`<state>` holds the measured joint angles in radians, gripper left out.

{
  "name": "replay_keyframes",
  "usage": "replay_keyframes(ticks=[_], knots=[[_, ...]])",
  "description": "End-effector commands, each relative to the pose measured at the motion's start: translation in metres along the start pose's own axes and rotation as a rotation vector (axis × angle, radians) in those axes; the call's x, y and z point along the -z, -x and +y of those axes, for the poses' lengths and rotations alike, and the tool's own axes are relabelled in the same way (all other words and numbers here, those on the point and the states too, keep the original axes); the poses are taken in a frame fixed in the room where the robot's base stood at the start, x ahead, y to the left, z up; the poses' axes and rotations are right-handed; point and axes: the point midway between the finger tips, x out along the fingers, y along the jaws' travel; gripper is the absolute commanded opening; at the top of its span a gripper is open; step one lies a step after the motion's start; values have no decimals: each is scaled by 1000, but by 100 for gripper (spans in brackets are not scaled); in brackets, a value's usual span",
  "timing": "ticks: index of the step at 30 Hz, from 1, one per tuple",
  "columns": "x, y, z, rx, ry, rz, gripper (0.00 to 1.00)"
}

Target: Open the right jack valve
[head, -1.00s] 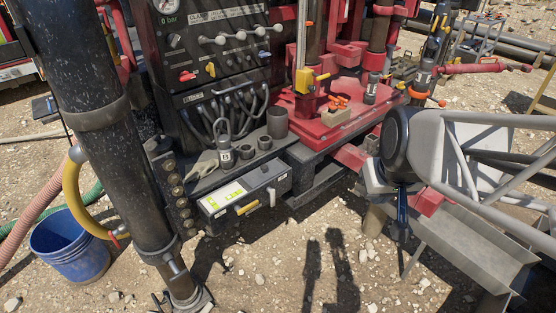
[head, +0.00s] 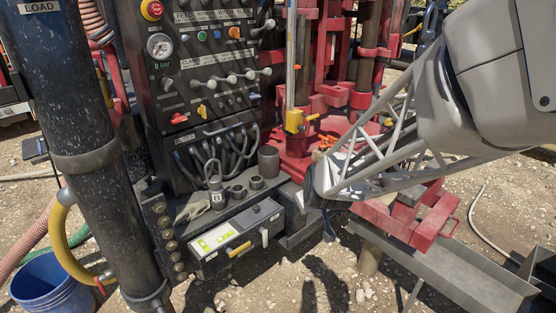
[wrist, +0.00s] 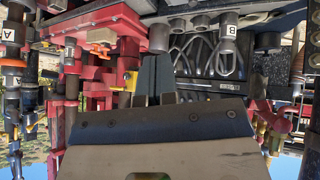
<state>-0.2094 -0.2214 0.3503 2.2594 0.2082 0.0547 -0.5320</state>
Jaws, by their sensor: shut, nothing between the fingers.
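The black control panel (head: 205,75) stands left of centre in the head view, with a gauge, a row of grey levers and small coloured handles. A red handle (head: 179,118) and a yellow handle (head: 202,111) sit on its lower part. The labels there are too small to read, so I cannot tell which one is the right jack valve. My gripper (wrist: 157,62) is shut and empty in the wrist view, its dark fingers together. In the head view it is mostly hidden below the arm, right of the panel and apart from it.
A grey box with a yellow-green label (head: 215,238) juts out below the panel. Black hoses (head: 215,155) hang above a ledge with cups. A red drill frame (head: 335,95) stands right of the panel. A thick black post (head: 100,160) and a blue bucket (head: 50,285) are at left.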

Motion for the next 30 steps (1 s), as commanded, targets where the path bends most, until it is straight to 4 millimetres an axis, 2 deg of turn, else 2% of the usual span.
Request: replay_keyframes(ticks=[3, 14, 23, 30], knots=[[7, -28, -8, -14, 45, 32, 0], [23, -105, -31, -84, 178, 131, 0], [26, -166, -55, -162, 292, 199, 0], [19, -212, -77, -236, 388, 244, 0]])
